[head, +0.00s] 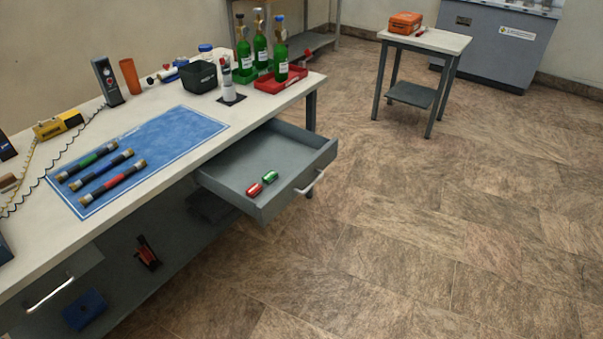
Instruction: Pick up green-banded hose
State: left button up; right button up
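The green-banded hose (86,161) lies on the blue mat (176,133) on the workbench at the left. It is a short dark tube with brass-coloured ends and a green band near its middle. It is the farthest back of three similar hoses lying side by side at a slant. The blue-banded hose (101,170) lies in the middle, and the red-banded hose (112,182) lies nearest the bench's front edge. Small gaps show between them. Neither of my grippers shows in the head view.
An open drawer (232,178) juts from the bench front, holding a red and a green item. A yellow tool (58,125) and coiled cord lie left of the mat. Green bottles (261,54) and a black bin (198,77) stand behind. The mat's right half is clear.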

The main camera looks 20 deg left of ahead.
aim_at(60, 178)
jog(key=u, duration=1.8)
jog(key=i+l+z, duration=0.25)
jog(key=i, duration=0.2)
jog(key=i+l+z, duration=0.25)
jog(key=i, duration=0.25)
